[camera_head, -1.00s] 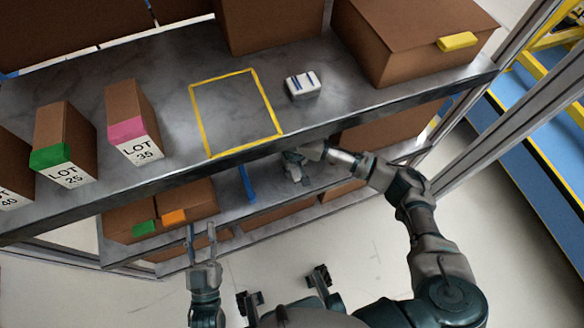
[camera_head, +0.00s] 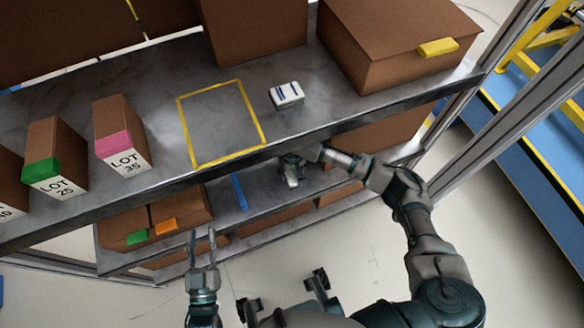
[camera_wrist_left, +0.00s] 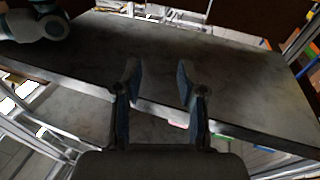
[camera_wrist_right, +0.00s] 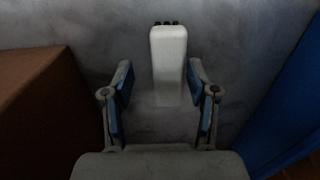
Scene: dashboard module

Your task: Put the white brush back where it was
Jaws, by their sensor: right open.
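A white brush (camera_wrist_right: 168,60), long and narrow with dark tips at its far end, lies on a grey surface in the right wrist view. My right gripper (camera_wrist_right: 160,78) is open, with the brush ahead of and partly between its fingers, and no grip on it. In the head view my right gripper (camera_head: 291,172) is at the lower shelf, below the upper shelf's front edge; the brush cannot be made out there. My left gripper (camera_head: 201,240) is open and empty in front of the shelves. Its spread fingers also show in the left wrist view (camera_wrist_left: 159,75).
The upper shelf (camera_head: 170,75) carries an empty yellow-taped rectangle (camera_head: 181,130), a white block with blue stripes (camera_head: 286,95), labelled boxes (camera_head: 122,130) and a large box (camera_head: 390,50). A blue strip (camera_head: 239,190) and boxes (camera_head: 180,208) are on the lower shelf.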

